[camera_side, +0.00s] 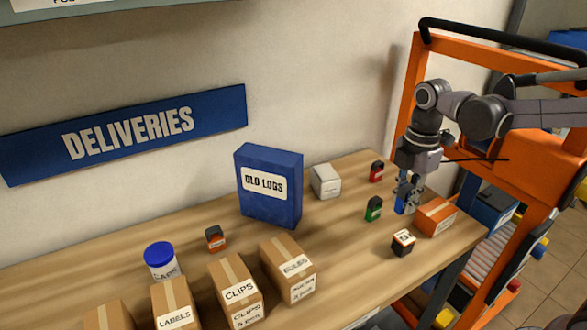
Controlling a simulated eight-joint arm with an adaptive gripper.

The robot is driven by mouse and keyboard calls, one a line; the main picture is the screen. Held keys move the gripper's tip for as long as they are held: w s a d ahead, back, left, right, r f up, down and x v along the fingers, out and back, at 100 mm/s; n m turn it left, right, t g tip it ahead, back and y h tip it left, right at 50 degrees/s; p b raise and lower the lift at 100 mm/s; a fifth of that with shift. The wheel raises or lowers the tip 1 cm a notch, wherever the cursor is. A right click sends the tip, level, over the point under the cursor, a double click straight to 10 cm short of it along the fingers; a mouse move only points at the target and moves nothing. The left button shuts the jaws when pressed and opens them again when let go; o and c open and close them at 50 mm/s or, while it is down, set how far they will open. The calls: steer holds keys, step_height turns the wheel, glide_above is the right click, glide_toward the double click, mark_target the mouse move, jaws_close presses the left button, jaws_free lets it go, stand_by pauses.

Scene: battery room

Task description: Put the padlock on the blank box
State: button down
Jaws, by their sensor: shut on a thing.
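My gripper (407,205) points down over the right end of the wooden table, just behind and left of an orange box. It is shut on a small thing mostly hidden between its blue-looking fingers. I cannot tell if this is the padlock, and no padlock shows clearly elsewhere. A small light grey box (325,181) without readable lettering stands beside the blue OLD LOGS box, left of my gripper. It appears to be the blank box, and its top is bare.
The blue OLD LOGS box (268,187) stands tall near the wall. Small red (377,171), green (374,209) and black-and-white (403,243) items surround the orange box (435,216) and gripper area. Cardboard boxes (235,289) line the front left. The table's middle (335,235) is clear.

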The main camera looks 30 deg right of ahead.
steer(key=shift+w+d+r, duration=0.15)
steer(key=shift+d+r, duration=0.1)
steer(key=shift+d, duration=0.05)
steer(key=w+d+r, duration=0.3)
steer(key=w, duration=0.6)
steer(key=w+d+r, duration=0.4)
steer(key=w, duration=0.5)
glide_above(326, 171)
step_height(326, 171, down, 7)
steer(key=shift+s+f, duration=0.1)
steer(key=shift+a+f, duration=0.1)
steer(key=shift+f, duration=1.9)
steer(key=shift+f, duration=0.15)
steer(key=c, duration=1.2)
jaws_free()
